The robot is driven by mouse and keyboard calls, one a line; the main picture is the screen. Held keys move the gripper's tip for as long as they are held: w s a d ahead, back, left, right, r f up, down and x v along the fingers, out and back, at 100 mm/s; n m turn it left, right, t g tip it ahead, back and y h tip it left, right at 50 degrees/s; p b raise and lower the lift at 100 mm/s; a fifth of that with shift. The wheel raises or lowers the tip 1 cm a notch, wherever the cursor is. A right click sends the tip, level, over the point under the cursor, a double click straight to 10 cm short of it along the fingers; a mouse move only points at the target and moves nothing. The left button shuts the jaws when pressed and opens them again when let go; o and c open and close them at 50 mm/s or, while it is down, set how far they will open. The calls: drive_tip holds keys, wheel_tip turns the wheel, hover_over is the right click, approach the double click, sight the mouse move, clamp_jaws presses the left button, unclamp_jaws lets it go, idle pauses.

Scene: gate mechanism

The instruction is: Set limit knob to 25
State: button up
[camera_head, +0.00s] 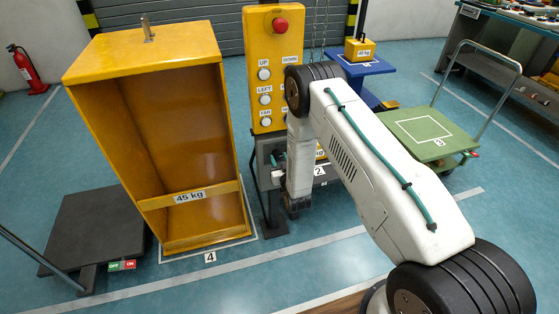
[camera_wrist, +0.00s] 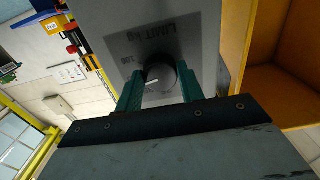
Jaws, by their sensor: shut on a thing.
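Other scale marks are too dark to read or hidden. My gripper (camera_wrist: 161,88) has its teal fingers on both sides of the knob and is shut on it. In the head view, my arm hides the knob and most of my gripper.
A tall open yellow box (camera_head: 184,193) marked 45 kg stands left of my arm. A yellow button panel (camera_head: 264,105) with a red stop button stands behind. A green cart (camera_head: 424,125) and blue cart (camera_head: 367,65) are to the right. A dark platform (camera_head: 98,222) lies far left.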

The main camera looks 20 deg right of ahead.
drive_tip(key=shift+n, duration=0.4)
drive_tip(key=n, duration=0.3)
drive_tip(key=shift+n, duration=0.3)
drive_tip(key=n, duration=0.3)
drive_tip(key=shift+n, duration=0.3)
drive_tip(key=n, duration=0.4)
drive_tip(key=shift+d, duration=0.1)
drive_tip(key=shift+n, duration=1.9)
drive_tip(key=shift+o, duration=0.2)
drive_tip(key=shift+c, duration=0.2)
drive_tip(key=o, duration=1)
drive_tip(key=shift+s, duration=0.1)
